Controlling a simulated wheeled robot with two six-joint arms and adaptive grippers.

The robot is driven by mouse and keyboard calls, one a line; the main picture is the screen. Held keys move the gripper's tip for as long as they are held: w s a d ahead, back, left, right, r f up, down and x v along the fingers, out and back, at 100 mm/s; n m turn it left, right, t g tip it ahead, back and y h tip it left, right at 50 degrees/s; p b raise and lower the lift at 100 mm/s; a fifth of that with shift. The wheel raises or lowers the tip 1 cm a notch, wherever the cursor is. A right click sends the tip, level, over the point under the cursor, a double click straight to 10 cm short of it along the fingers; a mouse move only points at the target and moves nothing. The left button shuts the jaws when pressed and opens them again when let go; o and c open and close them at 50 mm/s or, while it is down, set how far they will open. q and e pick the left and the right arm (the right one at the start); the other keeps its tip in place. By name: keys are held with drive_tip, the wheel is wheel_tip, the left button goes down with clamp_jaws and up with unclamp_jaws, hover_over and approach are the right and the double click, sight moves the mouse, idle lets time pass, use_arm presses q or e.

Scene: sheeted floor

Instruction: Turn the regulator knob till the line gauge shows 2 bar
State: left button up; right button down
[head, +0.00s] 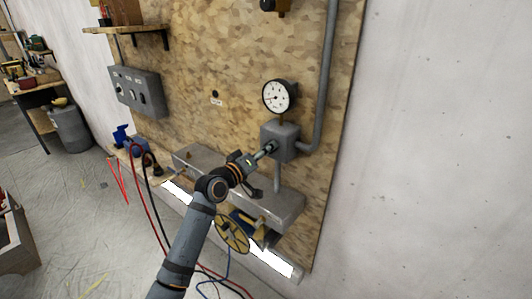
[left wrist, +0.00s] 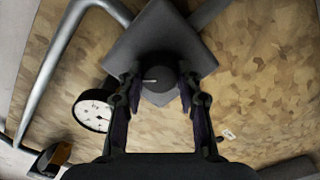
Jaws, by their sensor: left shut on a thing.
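The regulator (head: 281,143) is a grey box on the wooden board, with a pipe at its right. Its dark round knob (left wrist: 160,92) carries a pale pointer line that points left in the left wrist view. My left gripper (left wrist: 159,86) has one finger on each side of the knob and is shut on it. In the head view the left gripper (head: 264,151) reaches the front of the regulator and mostly hides the knob. The round white line gauge (head: 278,97) stands above the regulator; it also shows in the left wrist view (left wrist: 93,112). Its numbers are too small to read.
A grey ledge (head: 284,200) runs below the regulator. A grey switch box (head: 136,90) is at the left of the board. Red, black and blue hoses hang near my left arm. A yellow disc (head: 233,233) is below the ledge.

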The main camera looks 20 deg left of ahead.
use_arm(q)
drive_tip(key=shift+m+b, duration=2.6)
drive_tip(key=shift+m, duration=0.4)
drive_tip(key=o, duration=1.2)
drive_tip(key=shift+c, duration=0.2)
drive_tip(key=shift+s+a, duration=0.1)
drive_tip(key=shift+s, duration=0.05)
